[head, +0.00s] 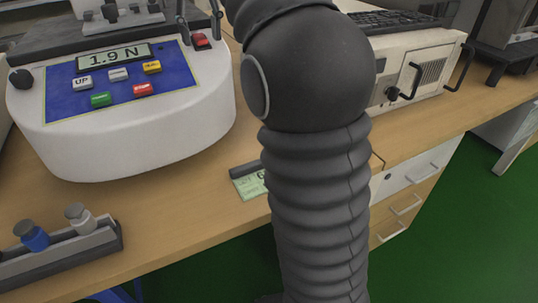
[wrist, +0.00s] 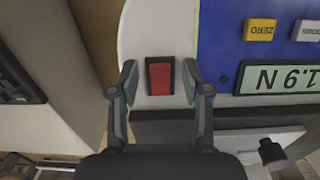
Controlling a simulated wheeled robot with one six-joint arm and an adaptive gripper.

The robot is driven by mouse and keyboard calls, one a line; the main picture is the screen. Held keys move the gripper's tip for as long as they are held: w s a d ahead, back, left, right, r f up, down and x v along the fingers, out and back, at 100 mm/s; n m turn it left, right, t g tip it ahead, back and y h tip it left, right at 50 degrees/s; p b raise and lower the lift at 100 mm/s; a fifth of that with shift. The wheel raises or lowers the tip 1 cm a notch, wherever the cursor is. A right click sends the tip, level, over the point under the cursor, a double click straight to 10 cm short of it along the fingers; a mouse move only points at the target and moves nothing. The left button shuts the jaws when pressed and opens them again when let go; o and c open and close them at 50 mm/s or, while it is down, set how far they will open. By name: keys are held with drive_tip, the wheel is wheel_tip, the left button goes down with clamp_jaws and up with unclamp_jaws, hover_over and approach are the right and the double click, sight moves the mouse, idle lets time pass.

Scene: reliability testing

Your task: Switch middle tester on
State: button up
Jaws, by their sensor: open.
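A white tester (head: 150,140) with a blue panel stands on the bench at the left of the head view. Its display (head: 113,56) reads 1.9 N; the display also shows upside down in the wrist view (wrist: 284,78). A red rocker switch (head: 200,40) sits at the panel's right; it shows large in the wrist view (wrist: 160,76). I cannot tell its rocker position. My gripper (wrist: 160,82) is open, with one finger on each side of the switch and nothing held. In the head view my arm hides the bench behind it.
A green card (head: 250,182) lies on the bench, partly hidden by my arm. A white machine (head: 425,70) with black handles stands at the right, above drawers (head: 405,205).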

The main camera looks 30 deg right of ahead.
drive_tip(key=t, duration=0.1)
drive_tip(key=t+b, duration=0.1)
drive_tip(key=shift+s+f+t, duration=0.3)
drive_tip(key=shift+s+f, duration=0.1)
drive_tip(key=shift+f+t+b, duration=0.3)
drive_tip(key=shift+b, duration=0.6)
drive_tip(key=t+b, duration=0.1)
drive_tip(key=b, duration=0.1)
drive_tip(key=shift+b, duration=0.4)
